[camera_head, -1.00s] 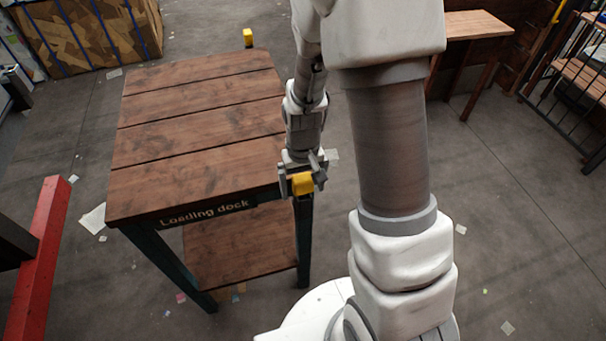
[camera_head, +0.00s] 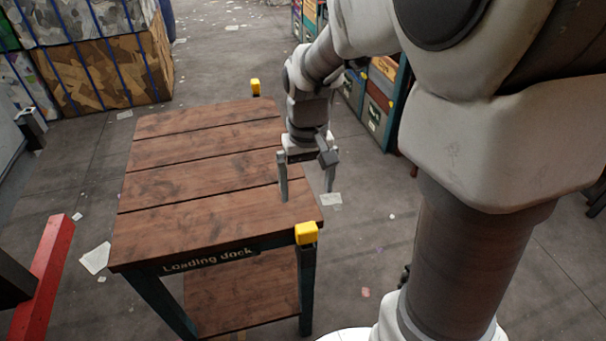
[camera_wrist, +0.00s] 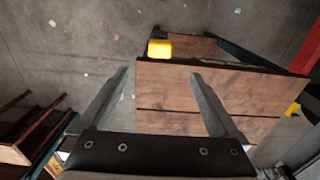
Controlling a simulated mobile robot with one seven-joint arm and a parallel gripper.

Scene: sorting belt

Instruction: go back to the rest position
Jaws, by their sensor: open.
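My gripper (camera_head: 308,192) is open and empty, fingers pointing down at the right edge of the loading dock table (camera_head: 165,190). Its two grey fingers stand apart with nothing between them. In the wrist view my gripper (camera_wrist: 160,73) shows both fingers spread, with the wooden tabletop (camera_wrist: 205,122) beyond them. A yellow corner block (camera_head: 306,233) sits at the table's near right corner, just in front of and below the fingers; it also shows in the wrist view (camera_wrist: 159,48). My arm covers much of the right side of the head view.
The tabletop is bare. Another yellow block (camera_head: 255,87) is at its far right corner. A red beam (camera_head: 45,280) stands at the left. Strapped bales (camera_head: 110,70) are at the back left, and shelves with bins (camera_head: 380,105) behind my arm. Paper scraps lie on the floor.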

